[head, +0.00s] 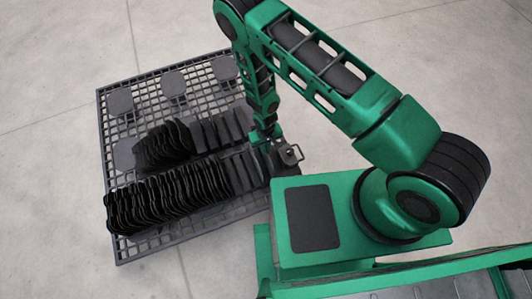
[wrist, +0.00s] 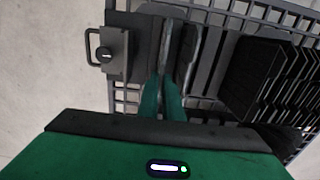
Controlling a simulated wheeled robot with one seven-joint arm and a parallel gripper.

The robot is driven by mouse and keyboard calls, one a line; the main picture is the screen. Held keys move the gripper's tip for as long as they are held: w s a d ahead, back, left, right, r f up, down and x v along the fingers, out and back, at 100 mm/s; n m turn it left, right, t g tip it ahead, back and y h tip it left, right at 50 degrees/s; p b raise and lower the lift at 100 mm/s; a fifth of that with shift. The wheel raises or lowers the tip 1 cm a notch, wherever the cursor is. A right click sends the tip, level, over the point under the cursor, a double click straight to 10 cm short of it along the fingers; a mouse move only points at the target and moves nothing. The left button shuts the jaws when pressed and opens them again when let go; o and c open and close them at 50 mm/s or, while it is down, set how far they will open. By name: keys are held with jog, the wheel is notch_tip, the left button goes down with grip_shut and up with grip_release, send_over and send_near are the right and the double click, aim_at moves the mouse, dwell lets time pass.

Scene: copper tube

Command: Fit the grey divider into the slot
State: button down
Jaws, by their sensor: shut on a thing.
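My gripper (wrist: 162,98) has its green fingers close together on a thin grey plate, the grey divider (wrist: 166,45), seen nearly edge-on in the wrist view. The divider lies among the dark grey upright blocks of a slotted holder (wrist: 205,62). I cannot tell whether it is inside a slot or just above it. In the head view my gripper (head: 265,136) is at the right end of the holder rows (head: 243,172), and the divider cannot be made out there.
Several black wavy plates (head: 165,197) stand in two rows left of my gripper. A dark grid rack (head: 135,250) carries everything, with round pads (head: 172,84) at the back. A block with a handle (wrist: 105,54) sits at the rack's edge. The concrete floor around is clear.

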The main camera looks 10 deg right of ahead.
jog(key=shift+f, duration=2.05)
jog(key=c, duration=1.9)
grip_release()
jog(key=shift+f, duration=0.1)
jog(key=shift+c, duration=0.2)
notch_tip(320, 180, up, 12)
jog(key=shift+r, duration=0.15)
